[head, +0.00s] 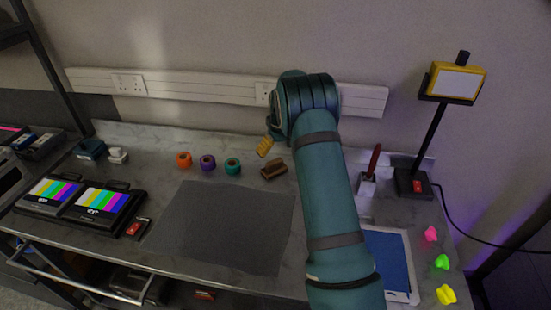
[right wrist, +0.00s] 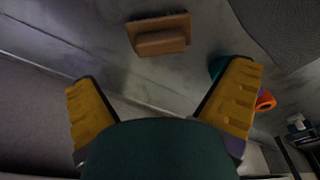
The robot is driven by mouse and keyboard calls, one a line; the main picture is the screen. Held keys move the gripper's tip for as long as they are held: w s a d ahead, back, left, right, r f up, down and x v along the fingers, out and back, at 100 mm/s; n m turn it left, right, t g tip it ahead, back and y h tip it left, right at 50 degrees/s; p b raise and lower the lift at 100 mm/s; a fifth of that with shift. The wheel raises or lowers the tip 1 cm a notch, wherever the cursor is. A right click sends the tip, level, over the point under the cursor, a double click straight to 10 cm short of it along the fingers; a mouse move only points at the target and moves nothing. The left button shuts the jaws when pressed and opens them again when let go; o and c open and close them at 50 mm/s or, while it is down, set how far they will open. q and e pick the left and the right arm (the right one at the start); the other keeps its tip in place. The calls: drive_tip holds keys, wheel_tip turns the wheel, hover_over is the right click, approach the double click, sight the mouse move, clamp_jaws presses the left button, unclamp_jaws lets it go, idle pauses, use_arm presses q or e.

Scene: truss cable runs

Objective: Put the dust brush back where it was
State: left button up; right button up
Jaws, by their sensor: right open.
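I cannot tell for certain which object is the dust brush. A slim tool with a red handle (head: 374,160) stands upright, slightly tilted, in a small pale holder (head: 366,186) at the back right of the bench; its lower end is hidden. A brown wooden piece (head: 274,169), a block on a flat plate, rests on the bench near the back middle. It also shows in the right wrist view (right wrist: 160,38), beyond my fingers. My right gripper (head: 265,148) is open and empty (right wrist: 162,80), above the back of the bench near the brown piece. My left gripper is not in view.
Orange (head: 184,160), purple (head: 207,162) and teal (head: 232,166) rings lie left of the brown piece. A grey mat (head: 222,225) is bare. Two colour-bar monitors (head: 95,203) lie left. A lamp post (head: 430,135), blue tablet (head: 390,260) and coloured plugs (head: 441,262) are right.

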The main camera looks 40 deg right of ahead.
drive_tip(key=r, duration=0.3)
drive_tip(key=shift+s+r, duration=0.25)
drive_tip(key=shift+s, duration=0.05)
idle(0.4)
